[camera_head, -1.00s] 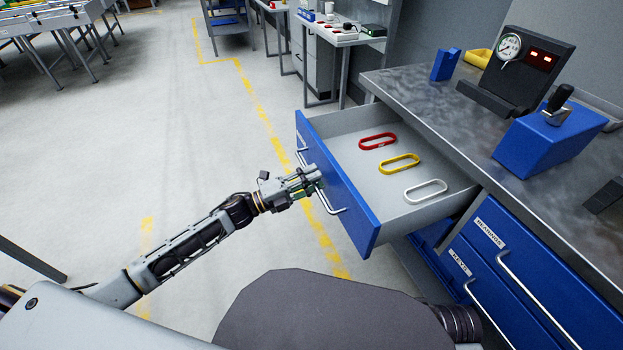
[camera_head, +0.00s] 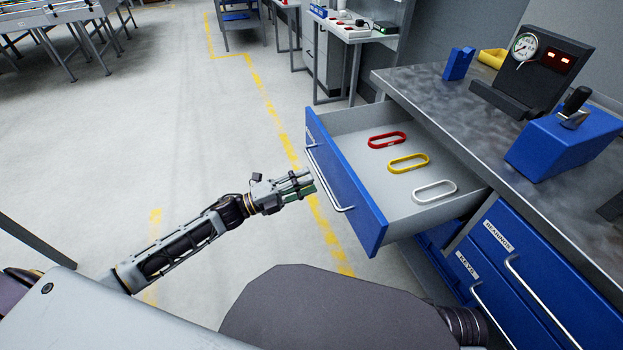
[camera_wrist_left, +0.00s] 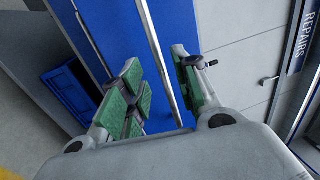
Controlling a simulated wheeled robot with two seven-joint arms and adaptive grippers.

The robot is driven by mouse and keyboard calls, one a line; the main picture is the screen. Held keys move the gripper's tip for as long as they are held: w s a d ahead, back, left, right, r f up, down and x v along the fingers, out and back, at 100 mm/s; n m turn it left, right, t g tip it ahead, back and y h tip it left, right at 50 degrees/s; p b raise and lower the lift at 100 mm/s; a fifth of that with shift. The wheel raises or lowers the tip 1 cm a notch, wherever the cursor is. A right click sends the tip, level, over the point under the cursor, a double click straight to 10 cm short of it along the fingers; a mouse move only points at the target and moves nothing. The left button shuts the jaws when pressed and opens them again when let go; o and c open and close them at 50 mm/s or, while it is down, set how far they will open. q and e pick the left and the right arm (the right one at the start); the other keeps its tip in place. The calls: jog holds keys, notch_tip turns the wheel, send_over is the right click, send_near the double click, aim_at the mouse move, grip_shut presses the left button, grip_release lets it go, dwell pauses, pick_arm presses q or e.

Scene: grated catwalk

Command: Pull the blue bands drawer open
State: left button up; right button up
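The blue drawer (camera_head: 345,188) stands pulled well out of the workbench, with a red, a yellow and a white band lying inside. Its silver bar handle (camera_head: 328,182) runs along the blue front. My left gripper (camera_head: 308,186) is just in front of the handle and appears clear of it. In the left wrist view, the left gripper (camera_wrist_left: 160,95) has its green-padded fingers apart, with the bar handle (camera_wrist_left: 163,60) seen beyond and between them. The drawer front (camera_wrist_left: 122,35) fills the middle of that view. My right gripper is not in view.
The metal workbench (camera_head: 440,95) carries a gauge box (camera_head: 540,62) and a blue lever box (camera_head: 565,140). Closed drawers labelled BEARINGS (camera_head: 505,255) and KEYS (camera_head: 462,285) are below. The floor left of the open drawer is clear.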

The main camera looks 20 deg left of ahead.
pick_arm(q)
jog(key=v, duration=0.7)
dwell(0.3)
jog(key=shift+s, duration=0.1)
jog(key=shift+f, duration=0.1)
dwell(0.5)
